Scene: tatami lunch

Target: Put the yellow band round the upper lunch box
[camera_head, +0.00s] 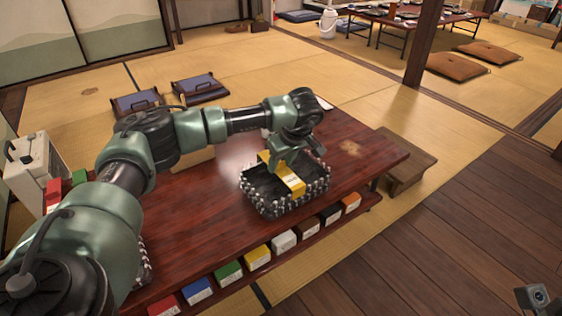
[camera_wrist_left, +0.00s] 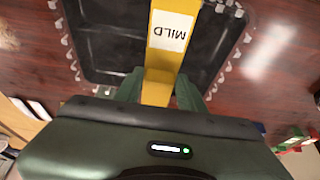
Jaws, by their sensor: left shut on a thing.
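The upper lunch box (camera_head: 262,198), black with a beaded silvery edge, sits on the dark red table. Its black top (camera_wrist_left: 112,42) also fills much of the left wrist view. The yellow band (camera_head: 290,181) lies across the middle of the box. In the left wrist view the band (camera_wrist_left: 160,52) carries a white label reading "MILD". My left gripper (camera_head: 287,160) is shut on the band at the box's far side; its fingers (camera_wrist_left: 160,88) stand either side of the band. Whether the band passes under the box is hidden.
The low table (camera_head: 205,225) has bare space left of the box. Several coloured cartons, including a yellow one (camera_head: 257,257), line a shelf along its near side. A wooden stool (camera_head: 405,165) stands at its right end. Another beaded edge is mostly hidden behind my left arm.

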